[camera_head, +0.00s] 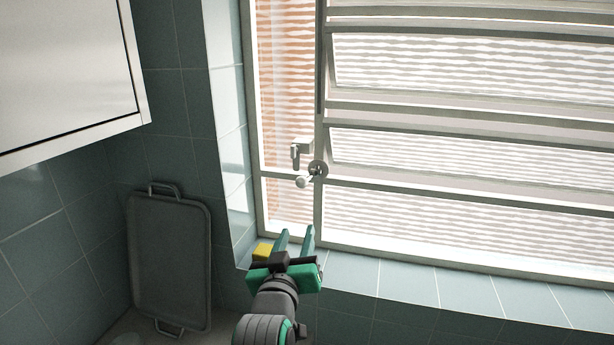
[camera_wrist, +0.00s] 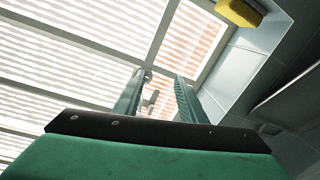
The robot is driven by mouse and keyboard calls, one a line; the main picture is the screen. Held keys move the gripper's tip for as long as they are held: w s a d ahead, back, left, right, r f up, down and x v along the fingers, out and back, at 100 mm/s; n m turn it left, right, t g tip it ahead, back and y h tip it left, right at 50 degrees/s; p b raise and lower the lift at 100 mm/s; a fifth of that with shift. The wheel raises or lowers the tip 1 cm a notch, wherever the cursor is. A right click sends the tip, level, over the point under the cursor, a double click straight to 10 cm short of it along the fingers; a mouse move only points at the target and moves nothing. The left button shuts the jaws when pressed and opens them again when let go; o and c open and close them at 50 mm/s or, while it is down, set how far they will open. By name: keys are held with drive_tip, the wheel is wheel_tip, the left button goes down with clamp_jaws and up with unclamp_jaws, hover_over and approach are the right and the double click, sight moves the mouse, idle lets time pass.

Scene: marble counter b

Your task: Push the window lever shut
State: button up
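The window lever (camera_head: 303,182) is a short metal arm with a rounded knob, joined to a round mount on the window's vertical bar. It points down and left from the mount. In the wrist view, the lever (camera_wrist: 151,98) shows small beyond and between the fingers, partly hidden by the left finger.
The louvred window (camera_head: 450,150) has slanted panes at right. A yellow sponge-like block (camera_head: 263,250) lies on the tiled sill (camera_head: 400,280) beside my gripper. A grey tray (camera_head: 170,260) leans on the left wall, below a white cabinet (camera_head: 65,70). The space between gripper and lever looks clear.

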sight(301, 187)
drive_tip(key=shift+m+h, duration=0.4)
drive_tip(key=shift+h, duration=0.1)
wheel_tip(301, 187, up, 11)
drive_tip(key=shift+d+f, duration=0.1)
drive_tip(key=shift+f, duration=0.1)
drive_tip(key=w, duration=0.3)
drive_tip(key=w+d, duration=0.1)
drive_tip(key=w, duration=0.3)
drive_tip(key=w+d, duration=0.1)
drive_tip(key=w, duration=0.2)
drive_tip(key=shift+w, duration=0.3)
drive_tip(key=shift+c, duration=0.2)
clamp_jaws()
